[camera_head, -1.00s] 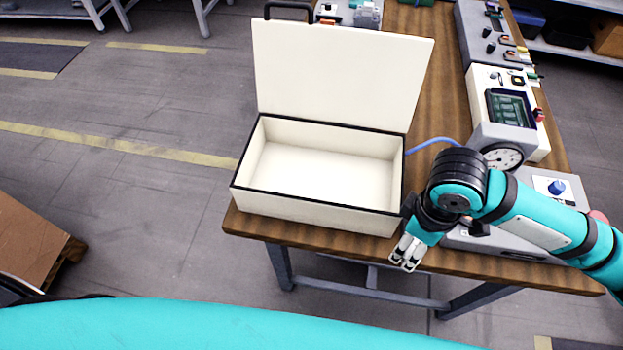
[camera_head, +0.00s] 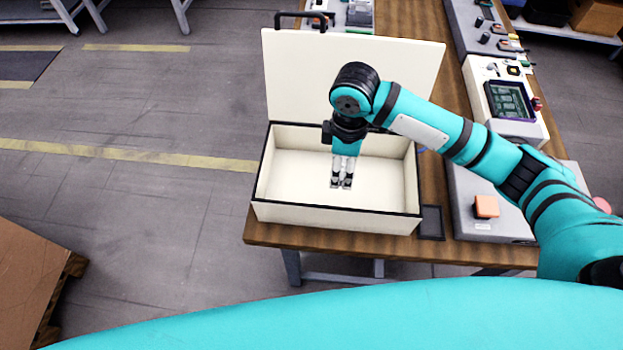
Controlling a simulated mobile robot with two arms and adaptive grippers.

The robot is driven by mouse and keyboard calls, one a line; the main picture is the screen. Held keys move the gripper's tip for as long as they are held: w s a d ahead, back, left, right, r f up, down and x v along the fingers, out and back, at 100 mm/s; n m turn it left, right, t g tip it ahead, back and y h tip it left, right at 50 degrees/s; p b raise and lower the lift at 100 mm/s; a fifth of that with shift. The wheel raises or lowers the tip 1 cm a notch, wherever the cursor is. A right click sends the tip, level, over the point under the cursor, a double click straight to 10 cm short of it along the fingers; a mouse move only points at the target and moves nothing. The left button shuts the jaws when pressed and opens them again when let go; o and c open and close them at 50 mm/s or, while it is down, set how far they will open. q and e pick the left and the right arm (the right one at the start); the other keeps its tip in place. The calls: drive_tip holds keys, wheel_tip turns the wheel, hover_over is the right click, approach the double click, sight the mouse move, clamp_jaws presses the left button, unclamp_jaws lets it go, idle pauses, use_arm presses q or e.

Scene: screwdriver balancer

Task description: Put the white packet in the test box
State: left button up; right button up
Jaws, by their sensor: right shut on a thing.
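The white test box (camera_head: 335,215) stands open on the wooden table, its lid raised at the back. My right gripper (camera_head: 342,184) points down inside the box outline, over its floor. It is shut on a small pale thing, taken to be the white packet, which hardly stands out against the white interior. I cannot tell whether the packet touches the box floor. My left gripper is not in view.
A small dark tray (camera_head: 431,224) lies just right of the box. A grey device with an orange block (camera_head: 486,206) sits further right, with a panel with a green screen (camera_head: 508,100) behind it. The box's rim and raised lid (camera_head: 290,75) surround the gripper.

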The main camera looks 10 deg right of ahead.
sight(336, 194)
drive_tip(key=f, duration=0.5)
drive_tip(key=f+p, duration=0.1)
drive_tip(key=f, duration=0.4)
drive_tip(key=shift+w+a, duration=0.15)
drive_tip(key=shift+a, duration=0.05)
drive_tip(key=shift+f, duration=0.1)
drive_tip(key=o, duration=1.1)
drive_tip(key=shift+f, duration=0.1)
drive_tip(key=shift+o, duration=0.2)
wheel_tip(336, 194, up, 12)
drive_tip(key=shift+r+b, duration=0.2)
drive_tip(key=shift+b, duration=0.5)
